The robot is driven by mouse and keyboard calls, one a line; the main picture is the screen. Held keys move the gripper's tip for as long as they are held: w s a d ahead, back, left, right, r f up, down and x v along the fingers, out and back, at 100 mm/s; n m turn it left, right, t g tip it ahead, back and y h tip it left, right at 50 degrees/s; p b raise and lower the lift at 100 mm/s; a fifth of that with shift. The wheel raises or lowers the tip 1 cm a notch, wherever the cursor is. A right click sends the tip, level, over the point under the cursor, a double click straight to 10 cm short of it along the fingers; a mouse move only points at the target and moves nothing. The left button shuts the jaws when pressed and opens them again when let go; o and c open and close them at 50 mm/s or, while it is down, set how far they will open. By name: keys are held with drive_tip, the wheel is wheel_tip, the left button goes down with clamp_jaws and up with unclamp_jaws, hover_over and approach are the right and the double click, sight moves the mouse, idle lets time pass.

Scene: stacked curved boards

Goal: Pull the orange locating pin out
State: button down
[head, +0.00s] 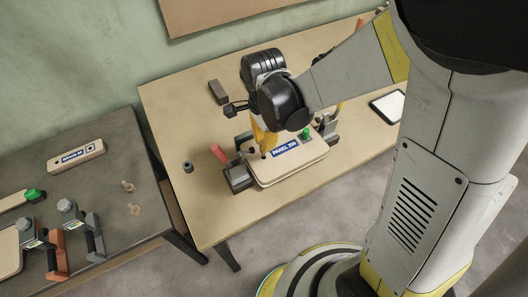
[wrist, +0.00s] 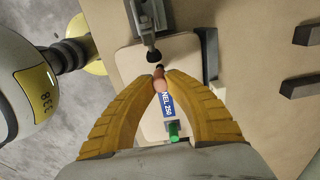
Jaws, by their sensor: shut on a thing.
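The orange locating pin (wrist: 159,74) shows as a small orange-brown piece between my fingertips in the wrist view. My gripper (wrist: 160,84) has its yellow fingers shut on it, above the pale board stack (wrist: 145,120) with the blue "PANEL 250" label (wrist: 166,104). In the head view my gripper (head: 263,146) points down at the left part of the board stack (head: 292,172), and the pin is mostly hidden there. I cannot tell whether the pin's lower end is still in the board. A green piece (head: 306,132) stands on the board right of my gripper.
A clamp with a red handle (head: 219,153) stands at the board's left; a clamp's black tip (wrist: 154,57) is close to my fingertips. A dark block (head: 218,92) and small dark cylinder (head: 187,167) lie on the wooden table. A grey side table (head: 95,205) holds clamps and loose pegs.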

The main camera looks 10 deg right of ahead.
drive_tip(key=shift+r, duration=0.2)
drive_tip(key=shift+r+p, duration=1.5)
drive_tip(key=shift+r, duration=0.45)
